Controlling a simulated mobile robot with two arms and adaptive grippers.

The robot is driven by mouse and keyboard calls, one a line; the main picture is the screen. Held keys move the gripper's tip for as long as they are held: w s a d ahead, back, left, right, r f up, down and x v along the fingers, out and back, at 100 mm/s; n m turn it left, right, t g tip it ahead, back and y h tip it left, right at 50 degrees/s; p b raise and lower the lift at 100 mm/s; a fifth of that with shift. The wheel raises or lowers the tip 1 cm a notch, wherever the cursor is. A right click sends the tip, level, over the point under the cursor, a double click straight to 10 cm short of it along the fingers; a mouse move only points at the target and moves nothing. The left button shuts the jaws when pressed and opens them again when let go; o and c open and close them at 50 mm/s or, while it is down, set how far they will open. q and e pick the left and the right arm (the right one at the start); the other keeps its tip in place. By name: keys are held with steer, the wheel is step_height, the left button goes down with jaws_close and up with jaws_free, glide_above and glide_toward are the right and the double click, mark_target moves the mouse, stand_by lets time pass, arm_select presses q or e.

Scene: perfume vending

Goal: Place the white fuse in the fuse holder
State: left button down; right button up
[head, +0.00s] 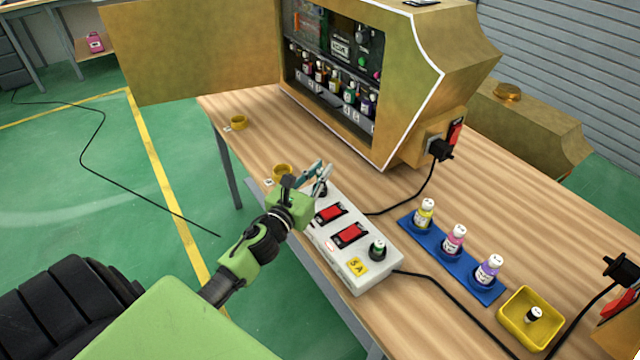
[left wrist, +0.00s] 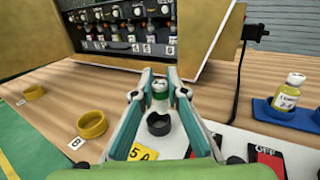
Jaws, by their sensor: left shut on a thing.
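My left gripper (head: 324,172) is shut on the white fuse (left wrist: 160,88), a small pale piece between the fingertips in the left wrist view. In the head view the fingers mostly hide it. The black round fuse holder (left wrist: 158,124) sits on the end of the white power box (head: 322,239), close to the fingertips. I cannot tell whether the fuse touches the holder. At the other end of the box, a green-topped fuse (head: 377,249) stands upright near a yellow "5A" label. My right gripper is not in view.
Red switches (head: 349,234) lie along the box. A blue tray (head: 486,290) with three bottles and a yellow tray (head: 507,321) holding a small black-and-white piece are to the right. The vending machine (head: 430,70) stands behind. Yellow rings (head: 238,122) lie left; black cables cross the table.

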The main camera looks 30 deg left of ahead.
arm_select(q)
steer(key=shift+w+a+f, duration=0.25)
steer(key=shift+w+f, duration=0.1)
steer(key=shift+f, duration=0.25)
steer(key=shift+w+a+f+b, duration=0.1)
steer(key=shift+f+b, duration=0.1)
steer(key=shift+f, duration=0.7)
steer(key=shift+w+a+f+b, duration=0.1)
steer(key=shift+f+b, duration=0.1)
steer(key=shift+f, duration=0.65)
steer(key=shift+f, duration=0.15)
steer(key=c, duration=2)
jaws_free()
steer(key=shift+r, duration=0.2)
steer(key=shift+s+d, duration=0.2)
steer(key=shift+s, duration=1.7)
steer(key=shift+s+d, duration=0.15)
steer(key=shift+s, duration=1.7)
